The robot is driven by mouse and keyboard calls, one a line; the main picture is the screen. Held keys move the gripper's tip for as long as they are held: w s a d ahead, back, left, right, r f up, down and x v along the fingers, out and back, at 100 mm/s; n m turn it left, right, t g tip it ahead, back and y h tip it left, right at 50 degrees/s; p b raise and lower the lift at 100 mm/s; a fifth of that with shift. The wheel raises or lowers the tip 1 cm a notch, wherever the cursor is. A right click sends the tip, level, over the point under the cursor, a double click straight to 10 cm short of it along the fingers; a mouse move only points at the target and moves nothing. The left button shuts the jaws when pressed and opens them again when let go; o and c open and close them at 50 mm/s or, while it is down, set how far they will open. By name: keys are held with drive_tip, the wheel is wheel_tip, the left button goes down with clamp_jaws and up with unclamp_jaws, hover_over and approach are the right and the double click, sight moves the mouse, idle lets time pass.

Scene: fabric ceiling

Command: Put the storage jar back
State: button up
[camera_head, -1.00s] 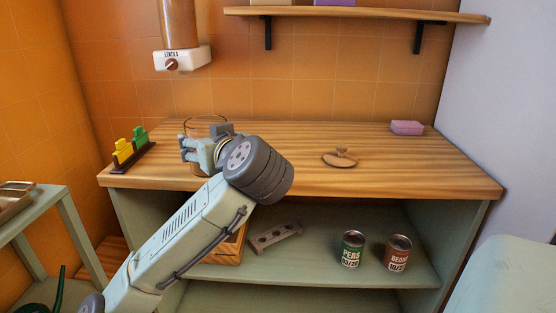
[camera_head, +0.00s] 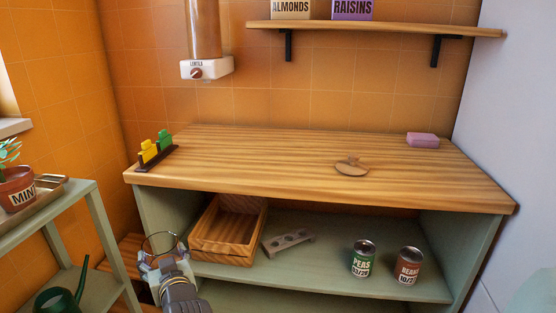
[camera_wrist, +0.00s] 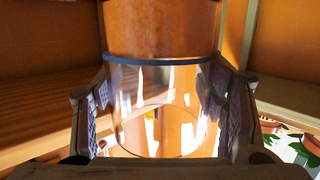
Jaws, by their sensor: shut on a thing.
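The clear glass storage jar (camera_head: 160,241) is in my gripper (camera_head: 164,262), in front of the cabinet's left end and below the counter's height. In the wrist view the jar (camera_wrist: 160,90) stands between the two finger pads of my gripper (camera_wrist: 162,112), which press on it from both sides. A dark blue line crosses the glass there. Orange shows through or above it; I cannot tell whether the jar holds anything. A round wooden lid with a knob (camera_head: 351,166) lies on the wooden counter (camera_head: 270,160), apart from the jar.
A lentils dispenser (camera_head: 206,68) hangs on the wall. A yellow-and-green clip rack (camera_head: 156,151) and pink block (camera_head: 423,140) sit on the counter. Below are a wooden crate (camera_head: 222,246), grey holed block (camera_head: 288,242), peas can (camera_head: 363,259) and beans can (camera_head: 409,267). A side trolley (camera_head: 60,218) stands left.

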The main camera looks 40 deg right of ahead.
drive_tip(key=w+a+f+y, duration=0.1)
drive_tip(key=w+a+f, duration=0.1)
drive_tip(key=a+f, duration=0.5)
drive_tip(key=w+a+f+n+y, duration=0.1)
drive_tip(key=w+a+f, duration=0.2)
drive_tip(key=a+f, duration=0.5)
wheel_tip(320, 180, down, 8)
drive_tip(key=shift+w+a+f+n, duration=0.1)
drive_tip(key=shift+w+a+n, duration=0.05)
drive_tip(key=shift+a+n, duration=0.15)
